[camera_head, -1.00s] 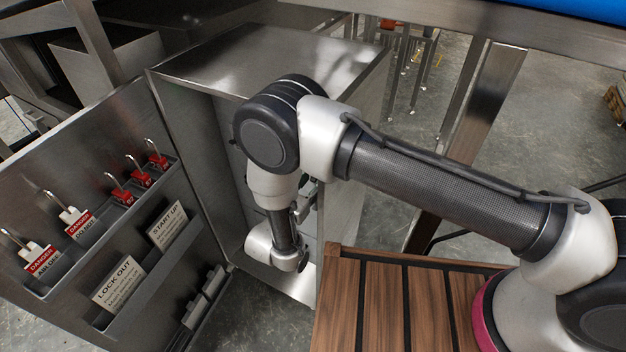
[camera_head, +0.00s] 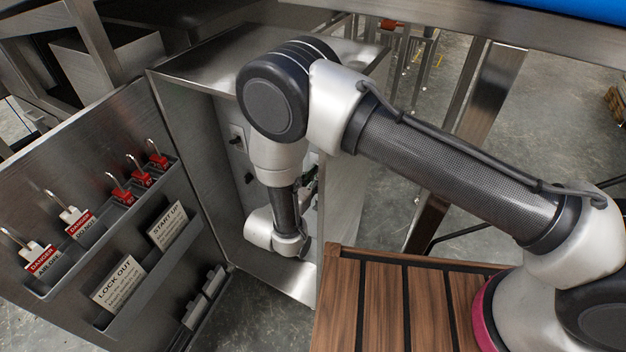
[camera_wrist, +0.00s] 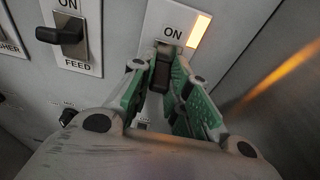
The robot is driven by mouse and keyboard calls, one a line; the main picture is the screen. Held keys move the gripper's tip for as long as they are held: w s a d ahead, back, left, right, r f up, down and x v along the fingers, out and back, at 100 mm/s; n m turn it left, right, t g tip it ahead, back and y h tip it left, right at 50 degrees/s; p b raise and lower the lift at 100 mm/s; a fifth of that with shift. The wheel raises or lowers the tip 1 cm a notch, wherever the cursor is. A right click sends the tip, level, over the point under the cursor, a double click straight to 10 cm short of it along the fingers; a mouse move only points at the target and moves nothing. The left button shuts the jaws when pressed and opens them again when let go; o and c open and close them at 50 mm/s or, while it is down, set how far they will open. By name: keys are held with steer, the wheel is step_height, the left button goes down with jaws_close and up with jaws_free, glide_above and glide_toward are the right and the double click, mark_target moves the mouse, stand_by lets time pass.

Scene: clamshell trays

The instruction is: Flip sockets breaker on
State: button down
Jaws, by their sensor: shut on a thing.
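In the wrist view my gripper (camera_wrist: 161,68) has its green-padded fingers on either side of a dark breaker handle (camera_wrist: 162,76) and is shut on it. The handle sits on a white plate (camera_wrist: 158,20) marked ON at the top. The lower part of this plate, where a name could be, is hidden by my fingers. An amber lamp (camera_wrist: 198,31) glows beside the ON mark. In the head view my arm reaches into the open steel cabinet (camera_head: 205,145), and the handle is hidden there.
A breaker marked FEED (camera_wrist: 70,36) is to the left in the wrist view, with a small dark knob (camera_wrist: 68,117) below. The open cabinet door (camera_head: 90,170) carries red padlocks (camera_head: 140,175), tags and a LOCK OUT card (camera_head: 118,283). A slatted wooden top (camera_head: 405,305) lies in front.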

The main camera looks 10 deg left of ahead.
steer(key=shift+s+r+g+y, duration=0.1)
steer(key=shift+r+g+y, duration=0.1)
steer(key=shift+g, duration=0.35)
steer(key=shift+r+g+y, duration=0.1)
steer(key=shift+g+y, duration=0.1)
steer(key=shift+g, duration=0.35)
steer(key=c, duration=1.4)
jaws_free()
steer(key=shift+o, duration=0.2)
steer(key=v, duration=1.2)
steer(key=shift+f, duration=0.1)
